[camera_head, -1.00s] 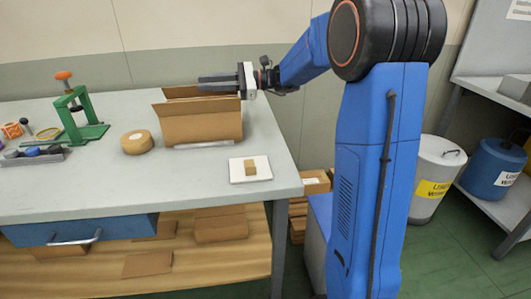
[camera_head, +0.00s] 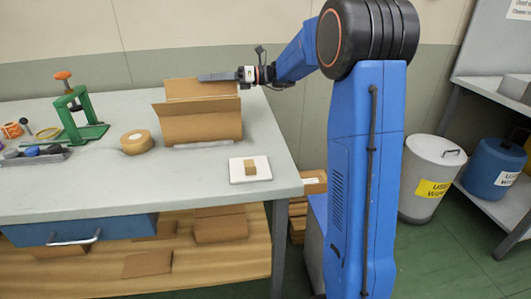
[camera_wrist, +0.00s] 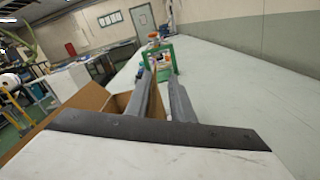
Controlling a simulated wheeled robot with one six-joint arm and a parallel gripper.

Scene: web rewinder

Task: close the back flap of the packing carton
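The brown packing carton (camera_head: 203,127) stands on the grey bench, open at the top. Its back flap (camera_head: 183,89) stands up along the far side. Its front flap leans outward over the near side. My gripper (camera_head: 200,77) lies level at the top edge of the back flap, fingers pointing left. I cannot tell whether it touches the flap.
A green stand (camera_head: 75,120) is farther left, beside a tray of small items (camera_head: 35,155). A white pad with a small block (camera_head: 250,169) lies at the front right. The bench behind the stand is clear.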

